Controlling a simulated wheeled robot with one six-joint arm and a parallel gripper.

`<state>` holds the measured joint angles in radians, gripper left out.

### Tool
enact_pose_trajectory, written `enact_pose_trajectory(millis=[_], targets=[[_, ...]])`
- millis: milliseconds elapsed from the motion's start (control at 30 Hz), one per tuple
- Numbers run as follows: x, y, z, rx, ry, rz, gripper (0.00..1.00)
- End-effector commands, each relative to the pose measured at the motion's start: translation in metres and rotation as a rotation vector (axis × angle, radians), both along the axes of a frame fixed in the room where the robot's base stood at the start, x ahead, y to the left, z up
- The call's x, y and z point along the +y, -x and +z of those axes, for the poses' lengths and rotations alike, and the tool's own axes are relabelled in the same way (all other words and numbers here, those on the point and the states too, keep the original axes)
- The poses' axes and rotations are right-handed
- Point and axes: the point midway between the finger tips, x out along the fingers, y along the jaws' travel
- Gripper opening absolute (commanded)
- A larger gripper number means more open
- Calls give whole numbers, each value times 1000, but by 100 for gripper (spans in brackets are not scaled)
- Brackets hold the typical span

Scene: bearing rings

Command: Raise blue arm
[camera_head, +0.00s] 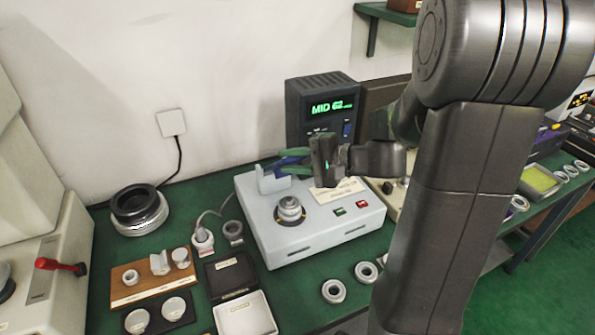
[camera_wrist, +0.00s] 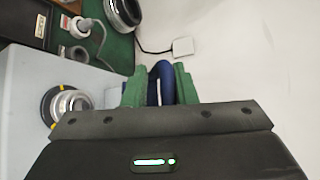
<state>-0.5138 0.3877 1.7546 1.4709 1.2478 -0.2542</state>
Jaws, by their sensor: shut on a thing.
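The blue arm (camera_head: 284,161) is on the light grey measuring machine (camera_head: 345,220), at its back left by an upright grey bracket (camera_head: 272,181). My gripper (camera_head: 283,162) reaches it from the right, with one green finger above and one below it in the head view. In the wrist view my gripper (camera_wrist: 160,84) has its green fingers on both sides of the blue arm (camera_wrist: 162,72) and is shut on it. The fingers and the gripper body hide part of the arm.
A ring stack (camera_head: 290,209) sits on the machine's front left, close to the gripper. A dark display unit (camera_head: 321,110) reading "MID 62" stands behind. Trays and loose rings (camera_head: 333,291) lie in front on the green table. The white wall is close behind.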

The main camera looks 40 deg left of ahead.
Motion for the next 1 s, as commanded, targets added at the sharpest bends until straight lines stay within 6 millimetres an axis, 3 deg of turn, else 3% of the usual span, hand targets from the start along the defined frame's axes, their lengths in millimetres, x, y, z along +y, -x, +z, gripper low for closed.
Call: enact_pose_trajectory(millis=[100,400,700,1000], targets=[[17,-9,21,-9,-12,1,0],[55,-32,50,-9,-11,1,0],[84,-48,61,-5,-6,2,0],[97,-55,66,-4,-8,-1,0]])
